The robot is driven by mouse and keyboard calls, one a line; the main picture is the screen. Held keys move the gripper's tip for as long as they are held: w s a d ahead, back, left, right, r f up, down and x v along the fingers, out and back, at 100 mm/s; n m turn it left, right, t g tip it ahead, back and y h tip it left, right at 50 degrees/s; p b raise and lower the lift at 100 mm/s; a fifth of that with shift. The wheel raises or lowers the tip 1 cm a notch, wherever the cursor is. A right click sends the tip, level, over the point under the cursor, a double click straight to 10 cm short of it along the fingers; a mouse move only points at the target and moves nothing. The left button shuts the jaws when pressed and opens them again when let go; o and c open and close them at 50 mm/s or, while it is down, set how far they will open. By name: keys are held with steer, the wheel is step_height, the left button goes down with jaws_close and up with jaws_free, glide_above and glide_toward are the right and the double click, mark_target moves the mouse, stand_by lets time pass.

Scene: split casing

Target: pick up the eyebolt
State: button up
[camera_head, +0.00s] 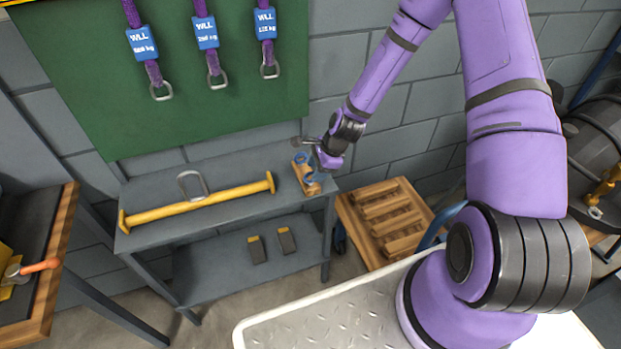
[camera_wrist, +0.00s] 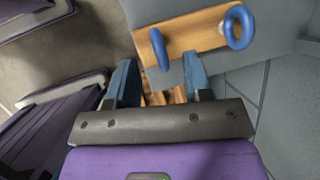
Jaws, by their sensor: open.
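Two blue eyebolts stand in a wooden block (camera_head: 299,171) at the right end of the grey shelf's top; one eyebolt is farther back (camera_head: 300,157) and one nearer (camera_head: 308,179). My gripper (camera_wrist: 160,64) is open and empty. The edge-on eyebolt appears just beyond the gap between the fingertips, the other to the right of it. In the head view my gripper (camera_head: 317,153) is beside the block, partly hidden by my wrist.
A yellow bar (camera_head: 200,202) and a grey shackle-like loop (camera_head: 192,185) lie on the shelf top (camera_head: 150,238). A green board (camera_head: 110,90) with hanging purple slings is behind. A wooden pallet (camera_head: 385,222) is on the floor to the right. Two dark blocks (camera_head: 257,249) lie on the lower shelf.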

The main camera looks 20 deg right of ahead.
steer(key=shift+x, duration=1.4)
jaws_close()
steer(key=shift+r, duration=0.1)
